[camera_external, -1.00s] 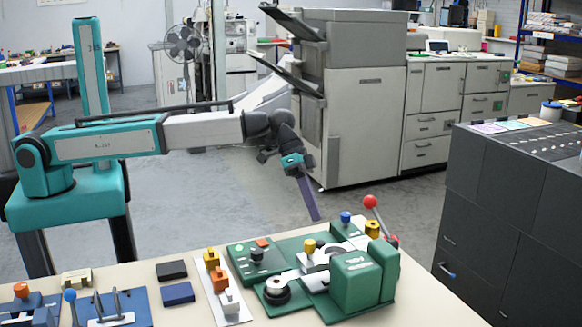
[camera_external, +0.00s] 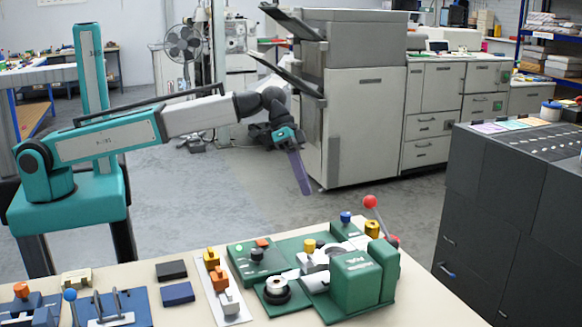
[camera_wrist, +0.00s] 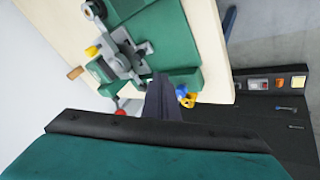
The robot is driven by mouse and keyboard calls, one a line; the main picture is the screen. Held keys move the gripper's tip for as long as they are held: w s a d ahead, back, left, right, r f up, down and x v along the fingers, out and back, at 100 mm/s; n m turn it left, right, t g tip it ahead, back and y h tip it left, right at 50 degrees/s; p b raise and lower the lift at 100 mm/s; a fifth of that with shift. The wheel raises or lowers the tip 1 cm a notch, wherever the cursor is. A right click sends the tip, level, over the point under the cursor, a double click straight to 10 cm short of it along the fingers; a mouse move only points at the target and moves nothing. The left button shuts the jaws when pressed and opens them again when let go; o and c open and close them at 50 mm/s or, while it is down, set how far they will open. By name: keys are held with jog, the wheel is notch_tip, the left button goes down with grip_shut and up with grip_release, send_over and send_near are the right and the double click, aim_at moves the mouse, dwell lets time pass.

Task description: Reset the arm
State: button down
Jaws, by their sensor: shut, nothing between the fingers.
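My gripper (camera_external: 300,173) hangs in the air above and behind the green machine (camera_external: 356,278), apart from the table and everything on it. Its long dark fingers are together with nothing between them, pointing down and slightly right. In the wrist view my gripper (camera_wrist: 165,95) shows as dark fingers over the table edge, with the green machine (camera_wrist: 195,35) beyond. My arm reaches out to the right from its teal base, with the forearm sloping up.
The cream table (camera_external: 120,268) carries blue fixtures (camera_external: 110,308), dark blocks (camera_external: 172,270) and a white plate with orange and grey clamps (camera_external: 223,292). A red-knobbed lever (camera_external: 371,202) rises from the machine. A grey printer (camera_external: 366,120) and a dark cabinet (camera_external: 510,210) stand beyond. Bare floor lies between.

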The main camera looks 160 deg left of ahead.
jog(key=shift+f, duration=0.1)
jog(key=shift+p+x, duration=1.15)
jog(key=shift+x, duration=3.55)
jog(key=shift+w+d+f, duration=0.2)
jog(key=shift+w+d, duration=0.05)
jog(key=shift+w, duration=0.45)
jog(key=shift+s+a+r, duration=0.2)
jog(key=shift+s+a, duration=0.05)
jog(key=shift+s, duration=0.5)
jog(key=a+b+v, duration=0.1)
jog(key=b+v, duration=0.1)
jog(key=v, duration=0.5)
jog(key=shift+d+r, duration=0.2)
jog(key=shift+d, duration=0.3)
jog(key=shift+f, duration=0.1)
